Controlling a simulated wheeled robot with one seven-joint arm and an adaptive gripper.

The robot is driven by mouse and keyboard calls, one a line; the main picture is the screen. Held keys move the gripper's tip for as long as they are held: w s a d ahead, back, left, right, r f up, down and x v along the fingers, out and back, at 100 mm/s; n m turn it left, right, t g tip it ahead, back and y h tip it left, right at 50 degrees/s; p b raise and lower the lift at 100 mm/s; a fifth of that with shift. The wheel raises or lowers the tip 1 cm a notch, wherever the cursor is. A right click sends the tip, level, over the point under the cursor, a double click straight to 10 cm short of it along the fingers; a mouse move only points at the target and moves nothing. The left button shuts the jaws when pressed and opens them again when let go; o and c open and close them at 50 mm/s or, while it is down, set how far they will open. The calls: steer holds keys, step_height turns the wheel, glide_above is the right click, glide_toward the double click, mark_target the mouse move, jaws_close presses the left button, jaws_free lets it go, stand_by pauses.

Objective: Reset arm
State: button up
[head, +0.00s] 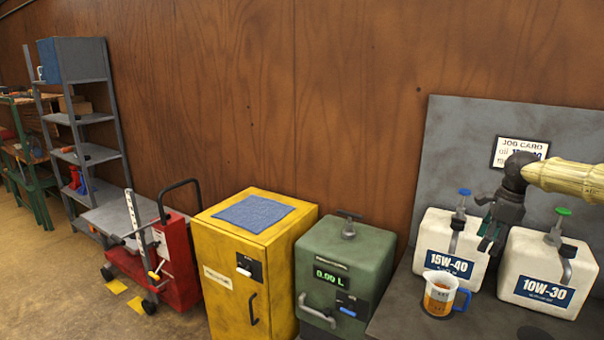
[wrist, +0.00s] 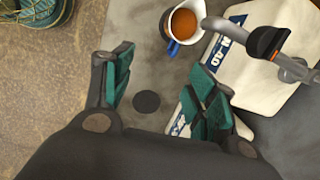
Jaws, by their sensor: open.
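My gripper (head: 491,222) is open and empty, hanging from my arm in front of the two oil containers at the right of the head view. In the wrist view, my gripper's (wrist: 160,95) teal finger pads stand wide apart above the bench, with a dark round spot on the grey surface between them. The right finger overlaps a white container in that view. A measuring jug (head: 440,294) with amber oil stands on the bench, left of and below the gripper. The jug (wrist: 183,24) also shows at the top of the wrist view, apart from the fingers.
The 15W-40 container (head: 429,238) and the 10W-30 container (head: 523,266) stand on the bench (head: 395,312). A green machine (head: 376,247) reads 0.00 L. Left are a yellow cabinet (head: 223,275), a red lift cart (head: 181,262) and grey shelves (head: 75,118).

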steer(key=s+a+f+n+t+h, duration=0.15)
steer(key=s+a+f+n, duration=0.35)
steer(key=f, duration=0.6)
steer(key=s+a+f+n+t+h, duration=0.1)
steer(key=s+a+f+n+h, duration=0.2)
steer(key=a+f, duration=0.65)
steer(key=s+a+f+n+t+h, duration=0.1)
steer(key=s+a+f+n+h, duration=0.3)
steer(key=f, duration=0.8)
steer(key=s+a+f+n+y, duration=0.3)
steer(key=s+a+f, duration=0.15)
steer(key=s, duration=0.45)
steer(key=s+a+f+n+y, duration=0.2)
steer(key=s+a+f+n, duration=0.15)
steer(key=s+f, duration=0.35)
steer(key=s+a+n+g+y, duration=0.3)
steer(key=s+n+g, duration=0.2)
steer(key=s, duration=1.9)
step_height(320, 180, down, 9)
steer(key=b, duration=0.8)
steer(key=shift+m+h+b, duration=0.35)
